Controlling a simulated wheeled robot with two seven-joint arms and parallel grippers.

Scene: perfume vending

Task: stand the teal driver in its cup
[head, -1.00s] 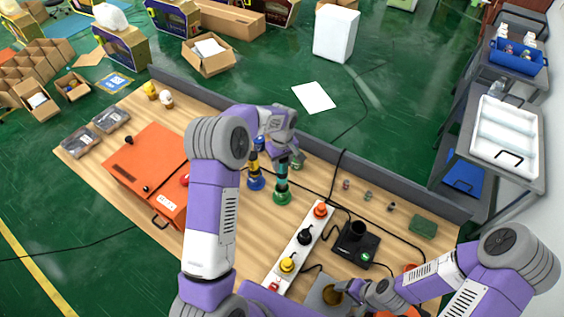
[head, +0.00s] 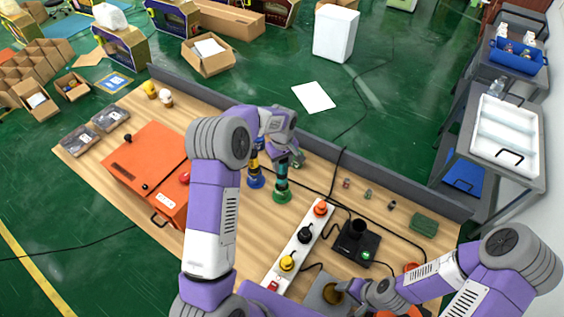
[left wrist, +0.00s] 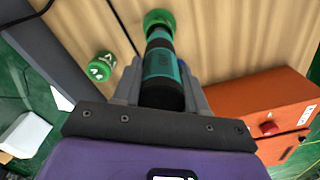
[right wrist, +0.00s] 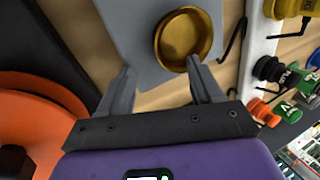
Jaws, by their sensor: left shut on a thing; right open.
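My left gripper (head: 284,160) is shut on the teal driver (head: 281,176), around its dark upper end. The driver points down at the green cup (head: 282,195) on the table. In the left wrist view the teal driver (left wrist: 162,66) runs from between the fingers to the green cup (left wrist: 158,19). Its lower end meets the cup's mouth; how deep it sits I cannot tell. My right gripper (head: 358,292) is open and empty beside a brass dish (head: 333,292), which also shows in the right wrist view (right wrist: 184,39).
A yellow-and-black driver stands in a blue cup (head: 256,182) just left of the green one. A small green cylinder (left wrist: 101,66) lies near the driver. An orange box (head: 148,168) is at left; a white button strip (head: 294,250) and a black stand (head: 357,243) are at right.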

